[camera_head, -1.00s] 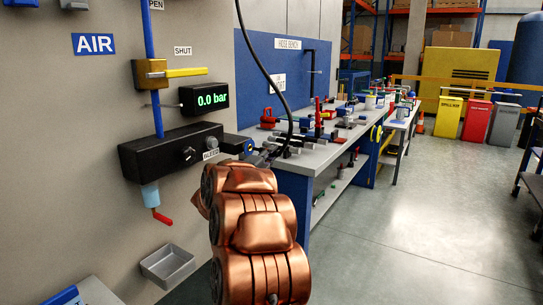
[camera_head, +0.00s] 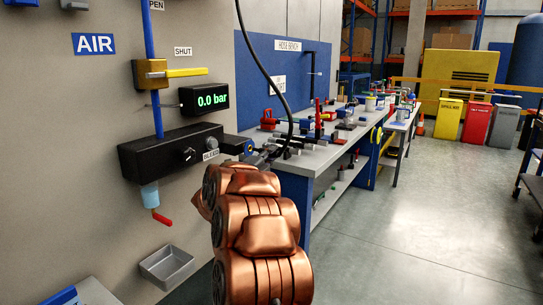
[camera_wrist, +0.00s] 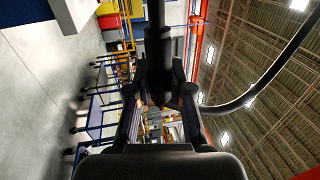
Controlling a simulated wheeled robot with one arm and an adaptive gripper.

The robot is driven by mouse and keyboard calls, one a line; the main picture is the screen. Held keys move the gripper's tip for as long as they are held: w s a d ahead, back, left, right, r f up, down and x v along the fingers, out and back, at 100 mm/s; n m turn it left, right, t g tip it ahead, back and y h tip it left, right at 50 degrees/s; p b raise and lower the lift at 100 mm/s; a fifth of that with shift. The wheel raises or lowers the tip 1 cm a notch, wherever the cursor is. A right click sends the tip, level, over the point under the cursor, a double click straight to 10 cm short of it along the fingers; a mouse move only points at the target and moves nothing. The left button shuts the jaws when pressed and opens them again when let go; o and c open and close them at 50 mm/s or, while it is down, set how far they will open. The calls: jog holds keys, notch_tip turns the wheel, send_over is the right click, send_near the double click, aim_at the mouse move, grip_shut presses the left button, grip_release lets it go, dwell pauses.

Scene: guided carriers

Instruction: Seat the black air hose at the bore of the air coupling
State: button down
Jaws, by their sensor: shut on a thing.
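The black air hose (camera_head: 262,62) hangs from the top of the head view and curves down to my gripper (camera_head: 264,158). In the wrist view my gripper (camera_wrist: 159,92) is shut on the hose's dark end piece, and the hose (camera_wrist: 282,66) loops away at right.
The black block (camera_head: 170,150) carries a bleed knob, and a gauge (camera_head: 204,99) reads 0.0 bar. A yellow valve handle (camera_head: 186,72) points right. A grey tray (camera_head: 167,266) is below. The hose bench (camera_head: 318,156) stands behind my gripper; open floor lies right.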

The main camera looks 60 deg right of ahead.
jog(key=shift+w, duration=1.6)
dwell(0.3)
jog(key=c, duration=1)
grip_release()
jog(key=shift+a, duration=0.15)
jog(key=v, duration=1.1)
jog(key=shift+a+f, duration=0.1)
jog(key=shift+a, duration=0.3)
